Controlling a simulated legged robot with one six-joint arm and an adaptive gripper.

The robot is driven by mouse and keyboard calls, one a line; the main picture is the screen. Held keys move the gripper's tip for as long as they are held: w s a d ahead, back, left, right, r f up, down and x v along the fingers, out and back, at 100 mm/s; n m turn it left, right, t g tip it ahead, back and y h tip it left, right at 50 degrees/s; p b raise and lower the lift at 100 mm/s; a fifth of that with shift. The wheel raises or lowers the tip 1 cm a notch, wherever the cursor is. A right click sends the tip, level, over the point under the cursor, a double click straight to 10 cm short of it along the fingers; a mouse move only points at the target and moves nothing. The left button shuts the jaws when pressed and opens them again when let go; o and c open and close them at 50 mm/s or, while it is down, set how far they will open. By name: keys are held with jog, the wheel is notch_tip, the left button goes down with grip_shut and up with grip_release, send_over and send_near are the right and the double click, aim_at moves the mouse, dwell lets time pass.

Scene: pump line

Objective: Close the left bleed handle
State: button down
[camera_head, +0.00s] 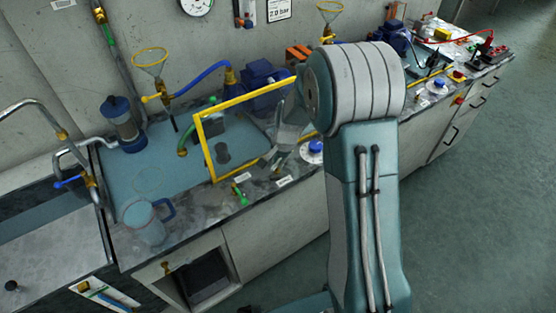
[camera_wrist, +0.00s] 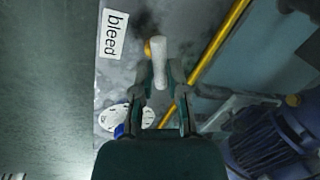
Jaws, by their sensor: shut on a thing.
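My gripper (camera_wrist: 160,72) is shut on a pale, stubby bleed handle (camera_wrist: 159,61) with an orange end piece (camera_wrist: 148,48). The handle stands between the fingertips in the wrist view. A white label reading "bleed" (camera_wrist: 115,34) lies beside it on the bench. A green handle (camera_head: 239,194) lies to the left of my gripper, near the front edge.
A yellow frame (camera_head: 208,148) stands close beside my gripper. A blue knob on a white disc (camera_head: 315,147) is to the right, and a blue pump motor (camera_head: 262,75) is behind. A clear jug (camera_head: 143,222) stands at the left front.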

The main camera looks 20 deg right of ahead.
jog(key=shift+a+m+h, duration=0.1)
jog(key=shift+m+h, duration=0.2)
jog(key=shift+m, duration=1.9)
jog(key=shift+t, duration=0.3)
jog(key=c, duration=0.7)
grip_release()
jog(key=shift+o, duration=0.2)
jog(key=v, duration=1.1)
jog(key=shift+r, duration=0.4)
jog(key=shift+a, duration=0.15)
